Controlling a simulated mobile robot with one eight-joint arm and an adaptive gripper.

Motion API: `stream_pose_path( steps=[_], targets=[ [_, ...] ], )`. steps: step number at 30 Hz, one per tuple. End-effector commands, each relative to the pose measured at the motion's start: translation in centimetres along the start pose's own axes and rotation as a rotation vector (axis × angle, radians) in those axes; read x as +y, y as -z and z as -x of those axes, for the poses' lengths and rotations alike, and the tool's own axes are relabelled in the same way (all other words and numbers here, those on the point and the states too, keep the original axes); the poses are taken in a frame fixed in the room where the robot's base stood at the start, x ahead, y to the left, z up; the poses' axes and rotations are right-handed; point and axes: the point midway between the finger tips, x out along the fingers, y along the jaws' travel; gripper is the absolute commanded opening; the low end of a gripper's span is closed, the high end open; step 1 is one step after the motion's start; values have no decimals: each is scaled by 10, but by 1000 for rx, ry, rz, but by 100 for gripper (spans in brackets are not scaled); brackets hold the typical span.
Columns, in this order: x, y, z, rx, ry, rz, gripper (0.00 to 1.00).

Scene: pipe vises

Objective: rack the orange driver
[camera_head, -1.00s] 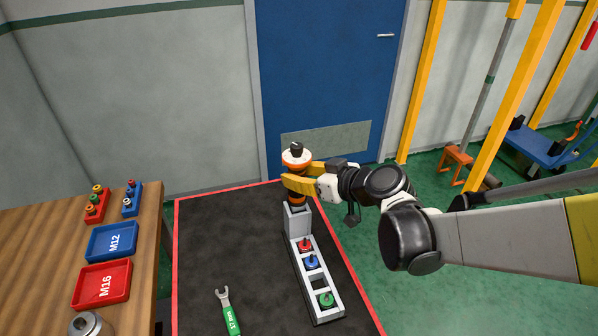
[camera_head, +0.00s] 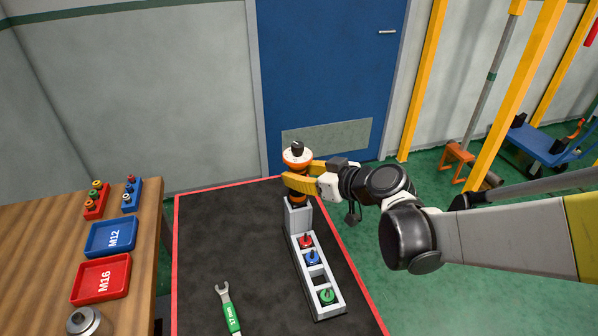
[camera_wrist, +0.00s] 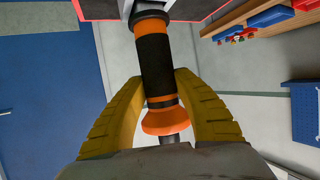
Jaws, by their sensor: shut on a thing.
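The orange driver (camera_head: 297,158) has a white and orange head with a black top and a black body with orange bands. It stands upright over the grey block at the back end of the rack (camera_head: 294,241). In the head view its lower end meets the block's top; I cannot tell how deep it sits. My gripper (camera_head: 300,186) comes from the right with yellow fingers shut around the driver. The wrist view shows the fingers (camera_wrist: 166,108) on both sides of the driver's body (camera_wrist: 154,62).
A green wrench (camera_head: 229,309) lies on the black mat (camera_head: 230,240). A wooden bench (camera_head: 40,245) at left carries a blue M12 tray (camera_head: 111,237) and a red M16 tray (camera_head: 101,279).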

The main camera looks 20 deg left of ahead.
Motion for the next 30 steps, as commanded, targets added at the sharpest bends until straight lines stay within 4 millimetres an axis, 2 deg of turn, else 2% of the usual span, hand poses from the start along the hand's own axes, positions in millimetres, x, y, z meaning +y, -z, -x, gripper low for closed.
stream_pose_path(
  steps=[30],
  targets=[
    [0,-9,-4,1,0,-1,0]
  ],
)
